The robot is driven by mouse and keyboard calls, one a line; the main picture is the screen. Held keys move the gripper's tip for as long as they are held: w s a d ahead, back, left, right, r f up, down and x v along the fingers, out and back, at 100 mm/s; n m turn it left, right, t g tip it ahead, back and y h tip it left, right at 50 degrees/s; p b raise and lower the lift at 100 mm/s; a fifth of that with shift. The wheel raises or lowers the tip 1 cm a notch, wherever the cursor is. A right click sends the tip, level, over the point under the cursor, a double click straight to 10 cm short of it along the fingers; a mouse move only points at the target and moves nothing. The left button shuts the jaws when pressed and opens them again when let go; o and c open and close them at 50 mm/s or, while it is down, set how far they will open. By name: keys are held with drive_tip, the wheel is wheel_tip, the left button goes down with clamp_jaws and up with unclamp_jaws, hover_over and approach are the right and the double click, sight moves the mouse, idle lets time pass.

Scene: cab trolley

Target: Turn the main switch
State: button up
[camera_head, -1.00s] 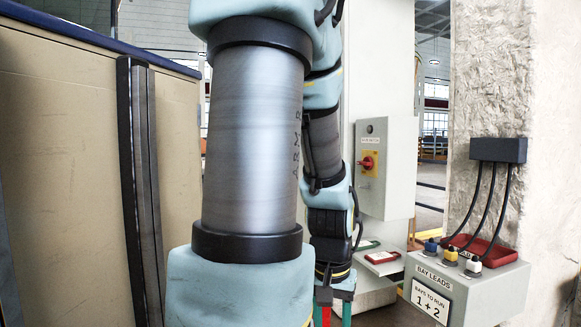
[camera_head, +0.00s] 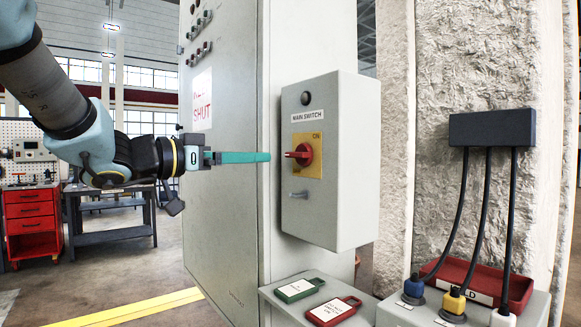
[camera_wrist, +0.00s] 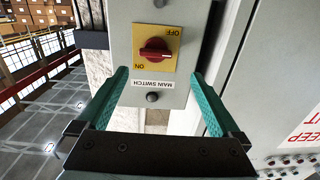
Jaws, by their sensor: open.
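The main switch is a red rotary handle (camera_head: 301,155) on a yellow plate (camera_head: 307,165), on the front of a grey box (camera_head: 345,170) labelled MAIN SWITCH. The handle lies roughly level. In the upside-down wrist view the red handle (camera_wrist: 155,50) lies crosswise between the ON and OFF marks on the yellow plate (camera_wrist: 168,63). My gripper (camera_head: 268,156) points at the handle from the left, its teal fingertips just short of it. In the wrist view my open gripper (camera_wrist: 160,74) has one finger on each side, nothing held, the handle centred ahead between them.
The grey box is mounted on a tall cabinet (camera_head: 225,220). A small metal hasp (camera_head: 299,194) juts out below the handle. Green (camera_head: 298,288) and red (camera_head: 333,311) tags lie on a ledge underneath. Cables (camera_head: 483,205) hang at the right.

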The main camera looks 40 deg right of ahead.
sight(293, 155)
drive_tip(key=shift+g, duration=0.3)
drive_tip(key=d, duration=0.3)
drive_tip(key=d+p, duration=0.1)
drive_tip(key=d, duration=0.3)
drive_tip(key=s+d, duration=0.1)
drive_tip(key=d, duration=0.3)
drive_tip(key=shift+r+p, duration=0.1)
drive_tip(key=shift+p, duration=0.3)
drive_tip(key=shift+c, duration=0.4)
drive_tip(key=c, duration=1.1)
